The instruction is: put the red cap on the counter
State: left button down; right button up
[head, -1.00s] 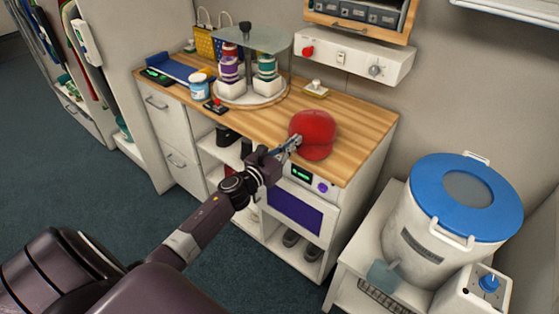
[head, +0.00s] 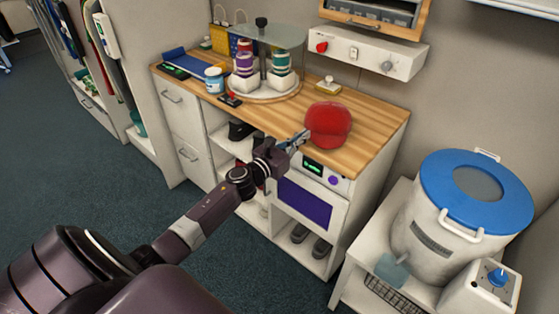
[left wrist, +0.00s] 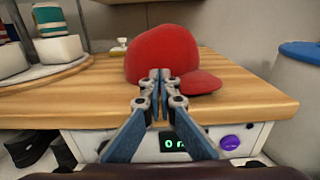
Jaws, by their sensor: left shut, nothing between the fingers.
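The red cap (head: 328,124) rests on the wooden counter (head: 370,122), near its front edge toward the right end. It also shows in the left wrist view (left wrist: 162,52), with its brim to the right. My left gripper (head: 303,136) is at the counter's front edge, just left of the cap in the head view. Its fingers (left wrist: 159,77) are together and empty, pointing at the cap and covering a small part of it in the left wrist view. I cannot tell whether the fingertips touch the cap. My right gripper is not in view.
A carousel (head: 262,90) with spools stands left of the cap on the counter. A white control box (head: 362,52) hangs on the wall above. A large white drum with a blue lid (head: 476,190) stands to the right.

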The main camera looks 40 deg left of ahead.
pick_arm(q)
jog(key=s+b, duration=0.1)
jog(key=s, duration=0.9)
jog(key=shift+a, duration=0.4)
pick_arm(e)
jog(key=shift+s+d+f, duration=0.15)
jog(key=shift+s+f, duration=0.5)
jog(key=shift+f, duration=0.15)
